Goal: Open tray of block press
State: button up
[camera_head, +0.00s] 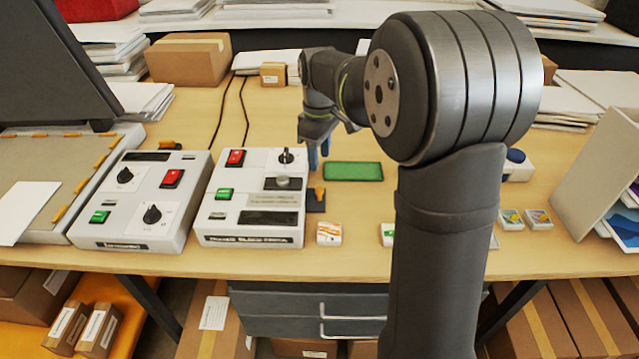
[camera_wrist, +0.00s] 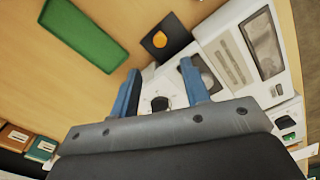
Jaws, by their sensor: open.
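The block press is probably the white machine (camera_head: 250,198) with a red switch, a green button and a dark knob; its front label is too small to read surely. It also shows in the wrist view (camera_wrist: 232,58). A small dark plate (camera_head: 316,207) with an orange knob (camera_head: 319,191), possibly the tray, sits at its right side. In the wrist view the orange knob (camera_wrist: 159,39) is ahead of the fingertips. My gripper (camera_head: 319,153) is open and empty, with blue fingers (camera_wrist: 160,80), near the machine's back right corner. A dark knob (camera_wrist: 160,103) shows between the fingers.
A second white control box (camera_head: 140,200) stands to the left. A green mat (camera_head: 353,171) lies right of the press. A cardboard box (camera_head: 188,60) stands behind. The wood between mat and front edge is mostly clear.

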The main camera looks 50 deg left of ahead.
aim_at(319, 189)
notch_tip(319, 189, down, 10)
jog(key=shift+r, duration=0.15)
jog(key=shift+c, duration=0.4)
